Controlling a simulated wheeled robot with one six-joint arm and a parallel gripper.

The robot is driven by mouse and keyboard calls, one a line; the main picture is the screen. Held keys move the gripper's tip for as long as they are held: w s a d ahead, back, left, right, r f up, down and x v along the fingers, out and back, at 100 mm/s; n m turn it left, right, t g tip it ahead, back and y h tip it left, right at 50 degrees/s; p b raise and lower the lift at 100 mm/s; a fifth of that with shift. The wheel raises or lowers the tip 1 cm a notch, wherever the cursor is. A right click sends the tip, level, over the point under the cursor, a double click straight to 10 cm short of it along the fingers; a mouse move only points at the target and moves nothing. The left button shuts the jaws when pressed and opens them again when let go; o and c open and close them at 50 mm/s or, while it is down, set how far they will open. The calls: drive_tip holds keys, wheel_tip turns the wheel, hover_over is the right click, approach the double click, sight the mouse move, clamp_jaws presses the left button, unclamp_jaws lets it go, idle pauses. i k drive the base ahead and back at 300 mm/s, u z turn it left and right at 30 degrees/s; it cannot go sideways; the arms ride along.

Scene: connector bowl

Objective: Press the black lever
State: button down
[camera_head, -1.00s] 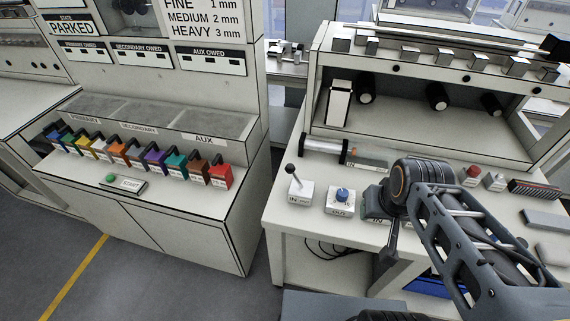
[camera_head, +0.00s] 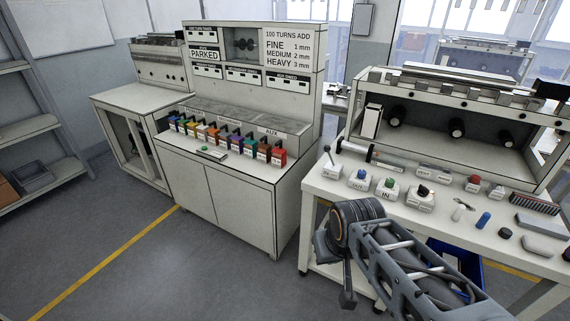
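A lever with a dark, near-black ball knob (camera_head: 328,150) stands on a thin stem from a white block (camera_head: 332,171) at the left front of the right bench. A second dark knob (camera_head: 423,190) sits on another white block farther right on that bench. My arm reaches in from the lower right, its elbow in front of the bench. A dark part at the arm's end, which seems to be my gripper (camera_head: 347,299), hangs low before the bench, below and apart from the lever. Its fingers cannot be made out.
The right bench (camera_head: 318,187) also carries blue, green and red buttons, a cylinder and loose parts. A blue bin (camera_head: 470,262) sits beneath it. A console (camera_head: 235,208) with a row of coloured pieces stands left. Grey floor (camera_head: 130,270) is open at front left.

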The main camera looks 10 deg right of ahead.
sight(327, 148)
drive_tip(key=u, duration=0.85)
drive_tip(key=i, duration=0.85)
drive_tip(key=u, duration=0.35)
drive_tip(key=i, duration=0.8)
drive_tip(key=z, duration=0.75)
drive_tip(key=i, duration=0.6)
drive_tip(key=z, duration=0.55)
